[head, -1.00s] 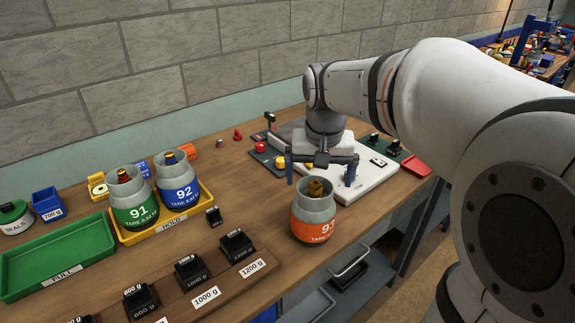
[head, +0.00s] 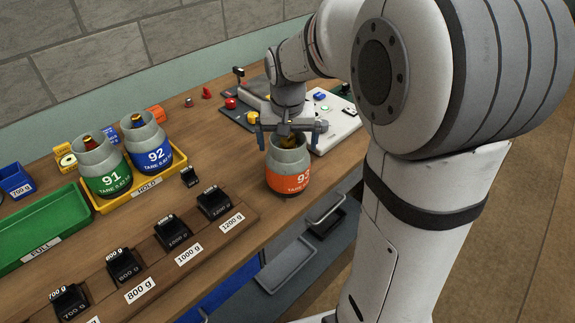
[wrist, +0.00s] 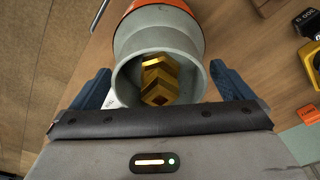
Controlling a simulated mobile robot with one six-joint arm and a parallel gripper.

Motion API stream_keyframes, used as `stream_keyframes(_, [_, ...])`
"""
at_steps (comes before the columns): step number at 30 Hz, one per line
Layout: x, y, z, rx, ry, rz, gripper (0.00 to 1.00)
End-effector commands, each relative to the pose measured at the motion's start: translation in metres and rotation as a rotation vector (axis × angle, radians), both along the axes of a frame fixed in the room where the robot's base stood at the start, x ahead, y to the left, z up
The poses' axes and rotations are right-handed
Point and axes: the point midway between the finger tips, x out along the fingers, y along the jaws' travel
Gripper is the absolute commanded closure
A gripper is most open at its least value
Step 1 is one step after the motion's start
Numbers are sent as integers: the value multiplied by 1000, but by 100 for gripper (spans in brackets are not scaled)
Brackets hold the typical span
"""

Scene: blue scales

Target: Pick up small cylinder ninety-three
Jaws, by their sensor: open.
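Small cylinder 93 (head: 289,181) stands upright on the wooden bench near its front edge. It has a grey body, an orange label band and a brass valve inside its open collar. My gripper (head: 290,127) is open above the cylinder, its blue fingers spread to either side of the collar. In the wrist view the cylinder's collar (wrist: 122,78) lies between my gripper's two fingers (wrist: 160,88), with the brass valve (wrist: 158,80) inside it. I see gaps between the fingers and the collar.
Green cylinder 91 (head: 105,176) and blue cylinder 92 (head: 149,152) stand in the yellow HOLD tray (head: 145,196). The green FULL tray (head: 40,232) is empty. Several black weights sit on a wooden rack (head: 160,262). A white scale (head: 336,131) lies behind the cylinder.

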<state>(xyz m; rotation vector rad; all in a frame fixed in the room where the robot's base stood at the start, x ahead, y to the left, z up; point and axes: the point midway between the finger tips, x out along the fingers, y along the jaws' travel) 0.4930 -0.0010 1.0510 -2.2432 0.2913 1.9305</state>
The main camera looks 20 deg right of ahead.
Motion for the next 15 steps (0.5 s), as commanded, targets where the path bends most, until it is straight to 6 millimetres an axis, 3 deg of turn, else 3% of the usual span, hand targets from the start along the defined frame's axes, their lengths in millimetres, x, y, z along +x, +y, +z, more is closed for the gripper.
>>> stream_keyframes(3, [0,0,0,0,0,0,2])
stream_keyframes(15, [0,0,1,0,-1,0,34])
